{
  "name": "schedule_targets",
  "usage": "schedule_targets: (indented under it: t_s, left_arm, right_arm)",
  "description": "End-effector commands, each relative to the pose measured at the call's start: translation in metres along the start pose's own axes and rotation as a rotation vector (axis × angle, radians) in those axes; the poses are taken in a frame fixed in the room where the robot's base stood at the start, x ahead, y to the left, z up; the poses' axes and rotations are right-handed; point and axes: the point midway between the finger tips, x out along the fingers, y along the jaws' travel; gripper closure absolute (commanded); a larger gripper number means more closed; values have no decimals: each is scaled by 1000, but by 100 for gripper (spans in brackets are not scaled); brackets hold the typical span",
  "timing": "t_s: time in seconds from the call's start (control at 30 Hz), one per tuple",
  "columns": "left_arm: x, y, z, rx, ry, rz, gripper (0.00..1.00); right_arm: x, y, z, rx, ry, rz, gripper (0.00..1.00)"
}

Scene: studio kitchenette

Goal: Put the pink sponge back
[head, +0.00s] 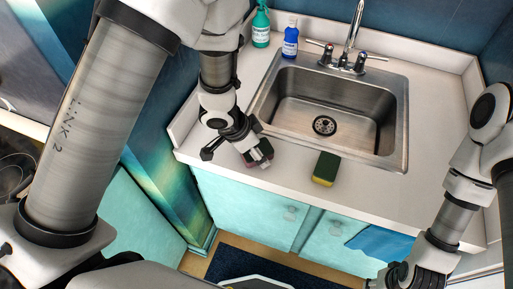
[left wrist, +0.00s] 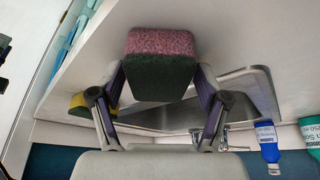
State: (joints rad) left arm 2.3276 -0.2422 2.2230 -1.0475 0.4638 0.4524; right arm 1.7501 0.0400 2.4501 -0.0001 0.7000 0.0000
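The pink sponge (left wrist: 160,45), with a dark green scouring side, sits between the two fingers of my left gripper (left wrist: 160,80) in the left wrist view. The fingers press on both of its sides. In the head view my left gripper (head: 250,150) points down over the front left part of the counter, and the sponge (head: 262,152) shows only partly at its tips. I cannot tell whether the sponge touches the counter. My right gripper (head: 415,276) is at the bottom right, low in front of the cabinets, and its fingers do not show clearly.
A yellow and green sponge (head: 325,169) lies on the counter (head: 222,169) in front of the steel sink (head: 335,88). A green bottle (head: 261,27) and a blue bottle (head: 290,42) stand behind the sink's left side. A blue cloth (head: 381,243) hangs on the cabinet front.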

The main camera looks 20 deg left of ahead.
Motion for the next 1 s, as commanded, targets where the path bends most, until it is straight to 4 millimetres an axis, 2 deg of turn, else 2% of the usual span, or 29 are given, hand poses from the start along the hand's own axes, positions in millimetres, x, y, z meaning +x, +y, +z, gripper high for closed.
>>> schedule_targets:
  t_s: [0.27, 0.37, 0.47, 0.7, 0.8, 1.0]
  left_arm:
    - [-1, 0, -1, 1, 1, 0, 21]
    - [-9, 0, -3, 2, 1, -1, 21]
    - [-28, -1, -4, 0, 3, -2, 21]
    - [-94, 0, -5, -1, 4, -1, 21]
    - [-113, 0, -4, -1, 3, 0, 21]
    - [-125, 0, -2, 1, 1, 0, 21]
  right_arm:
    - [-1, 0, 0, 0, 0, 0, 60]
    - [-4, 0, 0, 0, 0, 0, 60]
    - [-11, 0, 0, 0, 0, 0, 60]
    - [-35, 0, 0, 0, 0, 0, 60]
    - [-42, 0, 0, 0, 0, 0, 60]
    - [-46, 0, 0, 0, 0, 0, 60]
